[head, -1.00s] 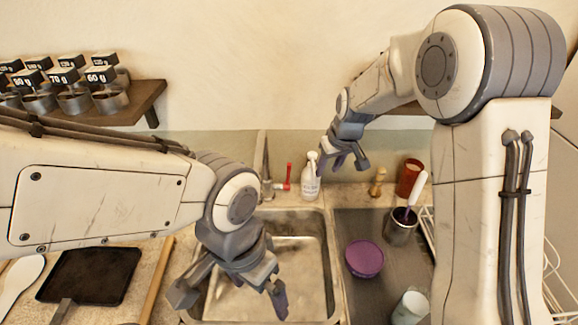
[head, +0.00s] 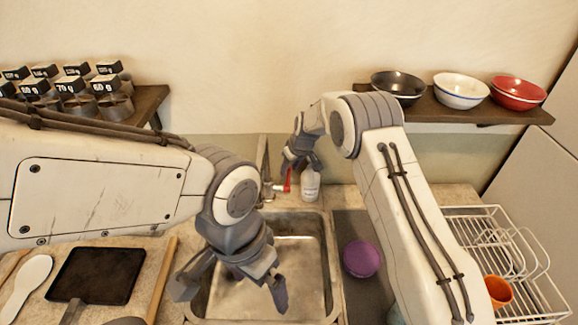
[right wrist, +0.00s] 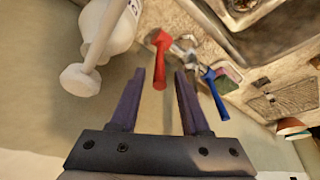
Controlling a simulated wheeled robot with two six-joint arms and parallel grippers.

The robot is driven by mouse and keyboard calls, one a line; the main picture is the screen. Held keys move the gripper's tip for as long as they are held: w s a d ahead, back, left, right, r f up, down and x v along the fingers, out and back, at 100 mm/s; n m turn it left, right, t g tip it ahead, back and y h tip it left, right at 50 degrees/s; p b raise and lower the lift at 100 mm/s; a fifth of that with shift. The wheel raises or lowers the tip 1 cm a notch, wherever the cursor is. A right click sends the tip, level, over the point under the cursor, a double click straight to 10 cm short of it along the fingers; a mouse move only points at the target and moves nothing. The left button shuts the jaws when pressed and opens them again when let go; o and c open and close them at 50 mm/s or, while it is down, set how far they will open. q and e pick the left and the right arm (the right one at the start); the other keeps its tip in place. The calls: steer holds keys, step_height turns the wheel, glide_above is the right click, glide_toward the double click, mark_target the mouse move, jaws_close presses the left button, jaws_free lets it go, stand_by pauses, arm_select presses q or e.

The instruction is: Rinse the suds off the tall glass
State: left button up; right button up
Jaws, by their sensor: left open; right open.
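The tap (head: 266,178) stands behind the steel sink (head: 328,262), with a red lever (head: 287,180) on its right. In the right wrist view, the red lever (right wrist: 160,45) lies ahead of and roughly between the fingertips, and a blue lever (right wrist: 215,90) lies to the right. My right gripper (head: 297,168) is open and empty beside the red lever. My left gripper (head: 232,287) is open and empty over the sink. A pale, cup-like thing (head: 396,315), possibly the tall glass, is mostly hidden by my right arm at the bottom edge; I cannot make out suds.
A white spray bottle (head: 310,185) stands close right of the red lever. A purple bowl (head: 361,258) sits on the dark drainboard. A white dish rack (head: 540,285) holds an orange cup (head: 498,290). Shelf bowls (head: 461,90) are above right. A black board (head: 95,275) lies left.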

steer(key=shift+x, duration=0.8)
jaws_close()
steer(key=shift+a, duration=0.1)
stand_by(0.9)
